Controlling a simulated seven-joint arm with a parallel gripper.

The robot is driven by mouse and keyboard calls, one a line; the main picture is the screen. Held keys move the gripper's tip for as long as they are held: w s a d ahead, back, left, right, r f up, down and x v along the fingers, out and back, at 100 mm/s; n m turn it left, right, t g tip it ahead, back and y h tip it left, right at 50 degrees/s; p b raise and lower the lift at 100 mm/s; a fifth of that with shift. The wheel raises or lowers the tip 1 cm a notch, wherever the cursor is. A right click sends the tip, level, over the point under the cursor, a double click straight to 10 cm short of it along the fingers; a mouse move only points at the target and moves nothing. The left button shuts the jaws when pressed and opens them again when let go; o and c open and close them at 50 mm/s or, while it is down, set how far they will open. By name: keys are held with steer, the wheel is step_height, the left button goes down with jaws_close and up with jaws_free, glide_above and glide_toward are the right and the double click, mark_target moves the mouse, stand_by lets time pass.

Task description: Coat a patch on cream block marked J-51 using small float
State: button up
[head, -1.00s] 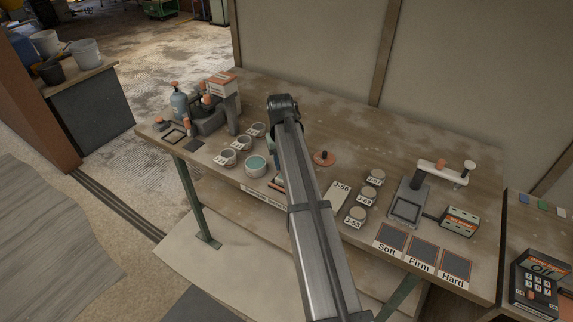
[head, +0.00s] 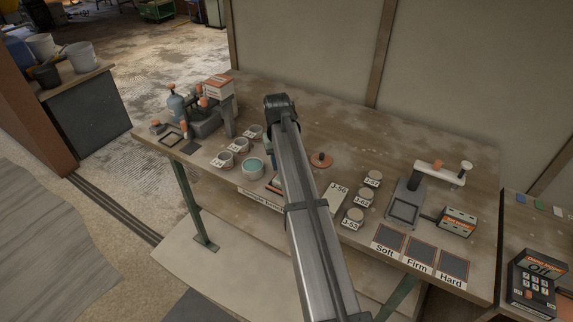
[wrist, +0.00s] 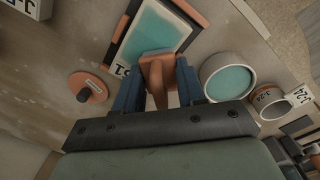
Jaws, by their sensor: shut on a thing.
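In the wrist view, my gripper (wrist: 158,82) has its blue fingers shut on the brown-orange handle of the small float (wrist: 156,68). The float is over the lower end of a block with a pale border and a teal top face (wrist: 153,30); whether it touches is unclear. A partly hidden label by the float ends in "51". Dark and orange strips lie along the block's sides. A bowl of teal material (wrist: 230,78) stands to the right, and also shows in the head view (head: 252,165). In the head view my arm hides most of the block, float and gripper.
An orange disc with a dark knob (wrist: 88,88) lies left of the float. A cup marked J-24 (wrist: 268,103) stands past the bowl. Round samples (head: 362,198), a pale block marked J-56 (head: 331,199) and a press-like device (head: 408,203) stand to the right on the bench.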

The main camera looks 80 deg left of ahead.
steer(key=shift+r, duration=3.7)
steer(key=w+d+m, duration=0.1)
steer(key=w+d, duration=0.2)
steer(key=w, duration=0.5)
steer(key=w+d+m, duration=0.1)
steer(key=w+d, duration=0.3)
steer(key=w, duration=0.4)
steer(key=w+d+f+m, duration=0.1)
steer(key=w+d+m, duration=0.5)
steer(key=w+d, duration=2.45)
steer(key=w+d+m, duration=0.2)
steer(key=w+d, duration=0.3)
steer(key=d, duration=0.5)
steer(key=w+d+m, duration=0.1)
steer(key=w+d, duration=0.4)
steer(key=d, duration=0.5)
steer(key=s+d+f+m, duration=0.1)
steer(key=d+f+m, duration=0.2)
steer(key=d, duration=1.2)
steer(key=s+d+f+m, duration=0.1)
steer(key=d+f+m, duration=0.2)
steer(key=d, duration=1.2)
steer(key=shift+d+m+g+h, duration=0.3)
steer(key=shift+d+m, duration=0.1)
steer(key=shift+m, duration=0.1)
